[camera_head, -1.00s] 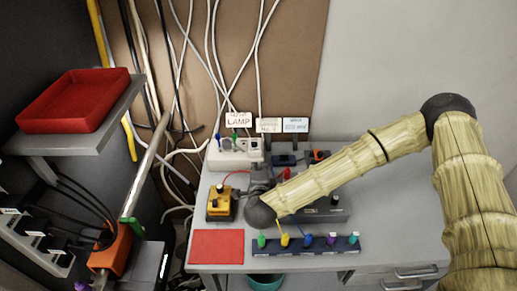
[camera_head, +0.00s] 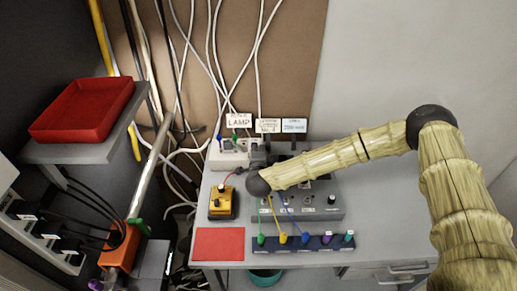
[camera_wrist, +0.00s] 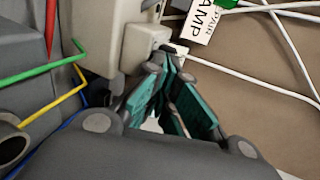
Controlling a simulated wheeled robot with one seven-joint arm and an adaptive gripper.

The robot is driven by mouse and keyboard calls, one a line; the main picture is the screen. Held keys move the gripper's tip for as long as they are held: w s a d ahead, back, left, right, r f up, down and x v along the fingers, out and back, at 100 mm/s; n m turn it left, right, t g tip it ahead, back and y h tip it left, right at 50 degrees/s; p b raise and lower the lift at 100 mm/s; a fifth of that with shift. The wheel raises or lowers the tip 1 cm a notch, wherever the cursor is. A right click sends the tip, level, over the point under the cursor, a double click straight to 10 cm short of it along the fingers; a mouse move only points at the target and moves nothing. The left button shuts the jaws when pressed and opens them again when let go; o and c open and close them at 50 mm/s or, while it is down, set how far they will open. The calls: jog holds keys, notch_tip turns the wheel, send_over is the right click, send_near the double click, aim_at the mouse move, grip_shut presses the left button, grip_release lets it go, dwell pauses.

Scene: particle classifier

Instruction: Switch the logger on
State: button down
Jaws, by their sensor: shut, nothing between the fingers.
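My gripper (camera_head: 258,158) is at the right end of the white power strip (camera_head: 228,157), partly hidden by my arm in the head view. In the wrist view its teal-padded fingers (camera_wrist: 165,60) are shut and empty, close to the pale end of the strip (camera_wrist: 140,38). I cannot tell whether they touch it. A grey box with knobs (camera_head: 323,207) stands on the table, partly behind my arm. No readable label tells which device is the logger.
A LAMP tag (camera_head: 238,121) and two other tags stand behind the strip. A yellow box (camera_head: 222,204), red mat (camera_head: 218,244) and dark rack of coloured plugs (camera_head: 302,244) are on the table. White cables hang behind. The table's right side is clear.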

dwell(0.3)
jog(key=shift+b+x, duration=0.9)
jog(key=shift+x, duration=0.1)
jog(key=shift+w+r, duration=0.25)
jog(key=shift+w, duration=0.25)
jog(key=shift+r, duration=0.1)
jog(key=f+b+v, duration=0.1)
jog(key=b+v, duration=0.3)
jog(key=v, duration=1)
jog(key=shift+s, duration=0.15)
jog(key=shift+f, duration=0.1)
